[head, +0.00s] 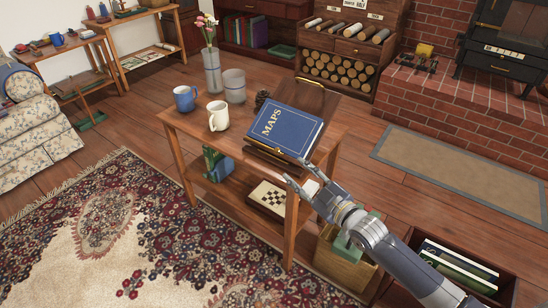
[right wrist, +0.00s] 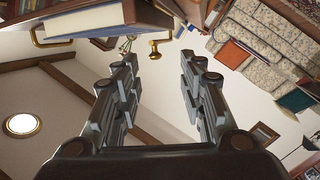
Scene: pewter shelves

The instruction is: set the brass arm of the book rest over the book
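The blue book titled MAPS (head: 285,130) leans on the wooden book rest (head: 302,97) on the table. In the right wrist view the book (right wrist: 105,18) shows its cover edge and pale pages. A bent brass arm (right wrist: 36,38) shows at the left there, below the book, and a brass knob (right wrist: 155,48) lies beyond the fingertips. I cannot tell whether the arm crosses the book's front. My right gripper (head: 296,172) is just off the book's lower right corner. In the right wrist view its fingers (right wrist: 158,68) are apart with nothing between them. My left gripper is out of view.
A blue mug (head: 184,98), a cream mug (head: 218,116), a grey pot (head: 234,86) and a flower vase (head: 212,72) stand left of the book. The table's front edge is close to my right gripper. Below are a chessboard box (head: 268,198) and a crate (head: 345,262).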

